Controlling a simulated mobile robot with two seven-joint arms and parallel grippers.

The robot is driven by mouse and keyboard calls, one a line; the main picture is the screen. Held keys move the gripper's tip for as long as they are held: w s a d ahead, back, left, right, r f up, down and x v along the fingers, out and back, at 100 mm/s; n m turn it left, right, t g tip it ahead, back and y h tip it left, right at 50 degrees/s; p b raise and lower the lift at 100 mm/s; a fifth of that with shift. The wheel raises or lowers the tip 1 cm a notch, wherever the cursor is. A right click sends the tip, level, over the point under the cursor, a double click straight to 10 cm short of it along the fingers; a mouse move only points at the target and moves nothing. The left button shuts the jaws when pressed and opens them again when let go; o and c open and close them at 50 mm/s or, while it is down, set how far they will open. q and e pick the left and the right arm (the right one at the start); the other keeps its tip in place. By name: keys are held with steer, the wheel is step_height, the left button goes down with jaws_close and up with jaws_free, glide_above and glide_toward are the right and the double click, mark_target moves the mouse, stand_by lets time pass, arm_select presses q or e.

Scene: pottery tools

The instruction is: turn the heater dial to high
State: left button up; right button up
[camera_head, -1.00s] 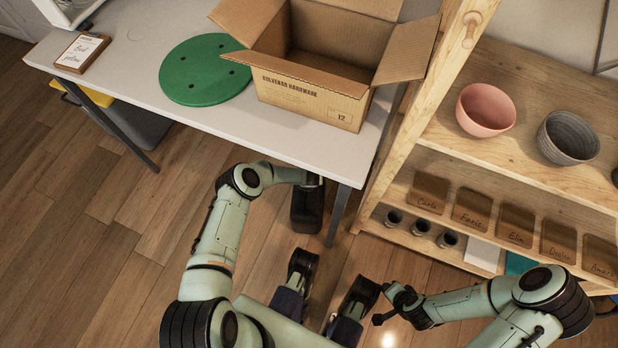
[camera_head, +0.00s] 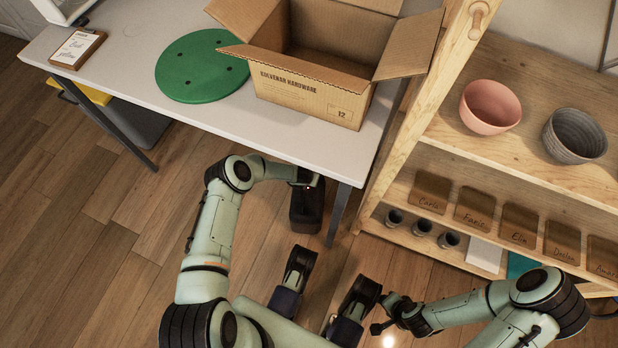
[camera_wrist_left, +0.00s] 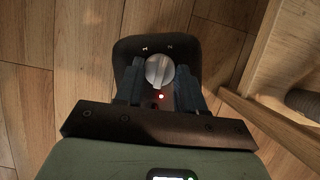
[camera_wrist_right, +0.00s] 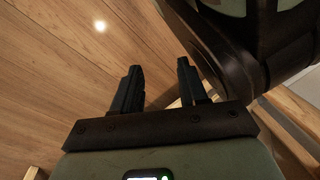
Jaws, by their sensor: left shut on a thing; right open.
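The heater (camera_head: 306,212) is a dark upright box on the floor under the table's right end. In the left wrist view its dark top (camera_wrist_left: 150,47) carries a round silver dial (camera_wrist_left: 159,70), with small pale marks beyond it and a red light (camera_wrist_left: 161,96) on its near side. My left gripper (camera_wrist_left: 160,77) is shut on the dial, one finger on each side. The dial's bar points roughly away from my wrist; its exact setting is too small to read. My right gripper (camera_wrist_right: 158,73) is open and empty above the floor, away from the heater.
The table (camera_head: 105,80) holds a clipboard (camera_head: 78,46), a green disc (camera_head: 201,66) and an open cardboard box (camera_head: 310,95). Its leg (camera_head: 338,214) stands beside the heater. A wooden shelf (camera_head: 395,155) with bowls and name plaques is on the right.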

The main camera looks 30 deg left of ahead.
arm_select(q)
steer(key=shift+a+m+h+b, duration=0.1)
steer(key=shift+m+h+b, duration=0.3)
steer(key=shift+m+b, duration=0.6)
steer(key=shift+m, duration=0.3)
arm_select(e)
steer(key=s+f+g, duration=0.2)
steer(key=s+f, duration=0.1)
steer(key=s, duration=0.2)
steer(key=shift+s+d+f, duration=0.15)
steer(key=shift+s+d, duration=0.1)
steer(key=shift+d, duration=0.1)
arm_select(q)
steer(key=o, duration=1)
steer(key=shift+o, duration=0.2)
